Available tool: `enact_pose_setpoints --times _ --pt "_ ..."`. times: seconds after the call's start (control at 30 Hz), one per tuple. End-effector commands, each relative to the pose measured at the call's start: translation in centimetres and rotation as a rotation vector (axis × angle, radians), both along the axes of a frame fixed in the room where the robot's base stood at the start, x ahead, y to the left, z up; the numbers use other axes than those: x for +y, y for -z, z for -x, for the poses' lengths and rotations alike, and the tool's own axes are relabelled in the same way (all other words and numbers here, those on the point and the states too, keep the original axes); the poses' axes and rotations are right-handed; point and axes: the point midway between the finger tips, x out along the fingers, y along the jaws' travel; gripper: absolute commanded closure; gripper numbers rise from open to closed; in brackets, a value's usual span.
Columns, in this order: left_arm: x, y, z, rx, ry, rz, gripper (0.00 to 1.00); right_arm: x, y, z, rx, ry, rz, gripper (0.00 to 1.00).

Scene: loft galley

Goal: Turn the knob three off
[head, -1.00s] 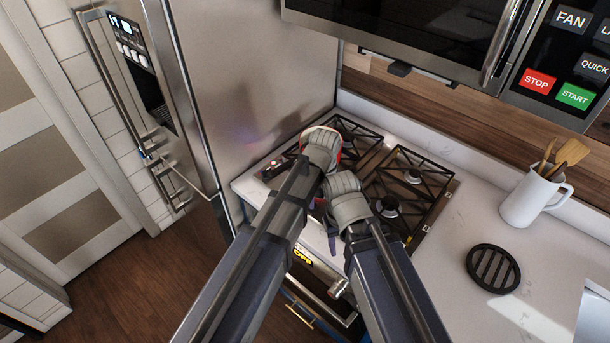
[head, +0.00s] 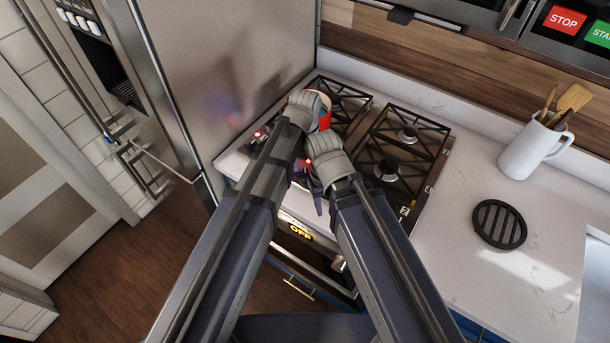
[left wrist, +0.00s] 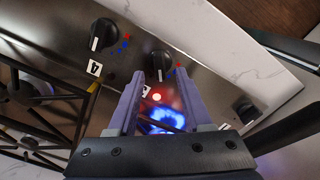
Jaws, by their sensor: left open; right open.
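In the left wrist view, my left gripper (left wrist: 158,74) is open, its two purple fingers pointing at the steel knob panel. A black knob (left wrist: 158,60) lies between and just beyond the fingertips; I cannot tell whether they touch it. Its number label (left wrist: 146,90) is partly hidden, so I cannot read it as three. A second black knob (left wrist: 103,34), with a label (left wrist: 93,68), is at upper left. A third knob (left wrist: 245,108) is at right. In the head view, my right gripper (head: 314,190) is open near the stove front, low beside the left wrist; its fingers are partly hidden.
The gas stove's black grates (head: 408,135) lie beyond my arms. A steel fridge wall (head: 225,70) rises close on the left. A white utensil jug (head: 530,150) and a round black trivet (head: 499,224) stand on the right counter. The oven display (head: 301,231) reads OFF.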

Motion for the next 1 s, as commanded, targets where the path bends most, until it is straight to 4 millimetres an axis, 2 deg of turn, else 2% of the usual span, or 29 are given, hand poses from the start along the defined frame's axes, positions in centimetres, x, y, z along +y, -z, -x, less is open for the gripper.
enact_pose_setpoints --times 0.03,0.2,0.57,1.0 --pt "0.0 1.4 0.0 0.000 0.000 0.000 0.50 0.0 1.4 0.0 0.000 0.000 0.000 0.50" --pt "0.0 2.9 0.0 0.000 0.000 0.000 0.50 0.0 2.9 0.0 0.000 0.001 0.000 0.50" --pt "0.0 3.1 0.0 0.000 0.000 0.000 0.50 0.0 3.1 0.0 0.000 0.001 0.000 0.50" --pt "0.0 3.1 0.0 0.000 0.000 0.000 0.99 0.0 3.1 0.0 0.000 0.001 0.000 0.50"
